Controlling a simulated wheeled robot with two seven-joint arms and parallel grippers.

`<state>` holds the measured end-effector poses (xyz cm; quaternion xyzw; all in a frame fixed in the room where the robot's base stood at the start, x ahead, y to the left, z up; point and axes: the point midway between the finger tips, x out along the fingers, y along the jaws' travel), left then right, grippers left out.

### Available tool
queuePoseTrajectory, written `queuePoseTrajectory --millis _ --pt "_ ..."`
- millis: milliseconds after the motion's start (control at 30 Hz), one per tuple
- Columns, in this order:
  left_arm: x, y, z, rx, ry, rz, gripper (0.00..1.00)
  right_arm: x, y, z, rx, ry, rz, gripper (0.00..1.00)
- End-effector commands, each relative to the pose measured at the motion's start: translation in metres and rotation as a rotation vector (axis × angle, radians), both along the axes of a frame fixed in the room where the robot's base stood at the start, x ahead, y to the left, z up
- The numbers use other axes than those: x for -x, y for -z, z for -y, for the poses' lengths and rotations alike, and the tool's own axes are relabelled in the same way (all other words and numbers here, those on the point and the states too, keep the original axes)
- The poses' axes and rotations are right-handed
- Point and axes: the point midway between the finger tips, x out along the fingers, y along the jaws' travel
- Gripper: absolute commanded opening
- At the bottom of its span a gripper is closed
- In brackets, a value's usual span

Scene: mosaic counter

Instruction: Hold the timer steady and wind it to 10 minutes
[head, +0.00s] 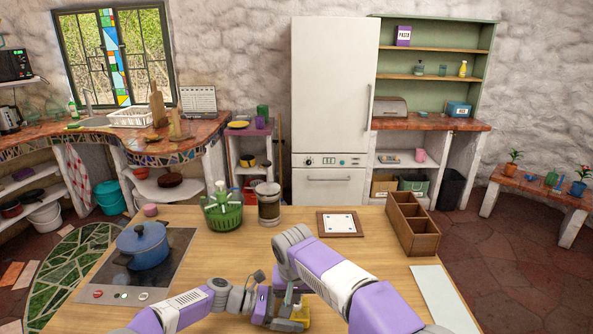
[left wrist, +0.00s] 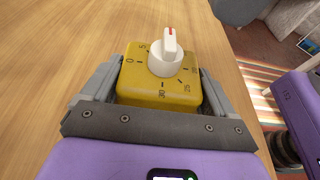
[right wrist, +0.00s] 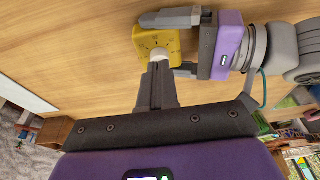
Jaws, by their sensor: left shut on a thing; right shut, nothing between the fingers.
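The yellow timer (left wrist: 135,85) stands upright on the wooden table; a bit of it shows in the head view (head: 303,314). Its white knob (left wrist: 166,62) has a red line pointing toward the far side of the dial. The 0, 5, 25 and 30 marks are legible; the knob hides the far marks, so I cannot tell the exact setting. My left gripper (left wrist: 160,88) is shut on the timer's body, one finger on each side. My right gripper (right wrist: 159,66) is shut and empty, its tips close to the knob in the right wrist view. No finger touches the knob in the left wrist view.
The wooden table (head: 240,250) holds a blue pot (head: 143,246) on a hob, a green basket (head: 223,216), a jar (head: 268,205), a framed tile (head: 340,224), a wooden divided box (head: 412,226) and a pale board (head: 443,298). The table middle is clear.

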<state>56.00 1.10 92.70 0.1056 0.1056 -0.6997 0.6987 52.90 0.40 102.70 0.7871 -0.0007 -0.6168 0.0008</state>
Motion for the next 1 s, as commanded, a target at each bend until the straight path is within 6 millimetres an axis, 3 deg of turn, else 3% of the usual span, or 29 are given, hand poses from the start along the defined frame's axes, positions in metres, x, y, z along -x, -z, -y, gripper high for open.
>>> queuePoseTrajectory --millis 200,600,633,700,1000 --pt "0.0 -0.001 0.0 0.0 -0.001 0.0 0.71 0.0 -0.023 0.0 -0.001 -0.001 0.0 0.0" --pt "0.0 -0.001 0.0 0.0 -0.002 0.001 0.71 0.0 -0.026 0.0 0.0 0.0 -0.001 0.0" --pt "0.0 -0.001 0.0 0.0 -0.002 0.001 0.91 0.0 -0.026 0.0 0.0 0.0 -0.001 0.0" --pt "0.0 -0.001 0.0 0.0 -0.001 0.0 1.0 0.0 -0.026 0.0 0.0 0.0 -0.001 0.0" --pt "-0.001 -0.002 -0.005 -0.001 -0.003 0.001 1.0 0.0 -0.026 0.0 0.0 0.0 -0.002 0.0"
